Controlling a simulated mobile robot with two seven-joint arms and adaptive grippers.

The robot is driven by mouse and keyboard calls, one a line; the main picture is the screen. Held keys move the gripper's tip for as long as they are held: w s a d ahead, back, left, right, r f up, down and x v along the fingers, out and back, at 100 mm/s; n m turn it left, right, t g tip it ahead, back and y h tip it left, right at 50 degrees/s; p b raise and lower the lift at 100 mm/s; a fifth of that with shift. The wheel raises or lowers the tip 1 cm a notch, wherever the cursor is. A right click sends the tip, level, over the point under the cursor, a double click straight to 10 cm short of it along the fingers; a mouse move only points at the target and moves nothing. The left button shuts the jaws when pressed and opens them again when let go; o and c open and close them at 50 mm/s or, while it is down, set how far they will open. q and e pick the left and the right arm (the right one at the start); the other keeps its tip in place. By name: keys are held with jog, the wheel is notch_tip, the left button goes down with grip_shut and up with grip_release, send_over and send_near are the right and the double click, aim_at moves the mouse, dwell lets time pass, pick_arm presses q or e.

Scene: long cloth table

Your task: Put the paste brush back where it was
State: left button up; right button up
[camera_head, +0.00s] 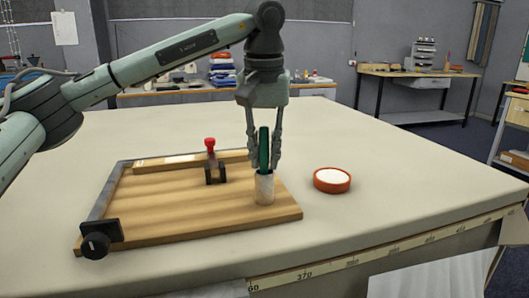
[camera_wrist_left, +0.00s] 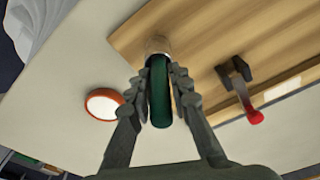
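My right gripper is in neither view.
A round orange dish with white contents (camera_head: 332,180) stands right of the board. A red-knobbed clamp (camera_head: 213,165) stands on the board, left of the cup. A black knob (camera_head: 96,243) is at the near left corner. The cloth table (camera_head: 420,195) is clear at right.

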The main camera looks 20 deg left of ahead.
pick_arm(q)
jog(key=shift+o, duration=1.4)
notch_tip(320, 180, up, 12)
jog(key=s, duration=0.1)
jog(key=shift+s+d, duration=0.15)
jog(key=shift+d, duration=0.05)
jog(key=shift+r, duration=0.1)
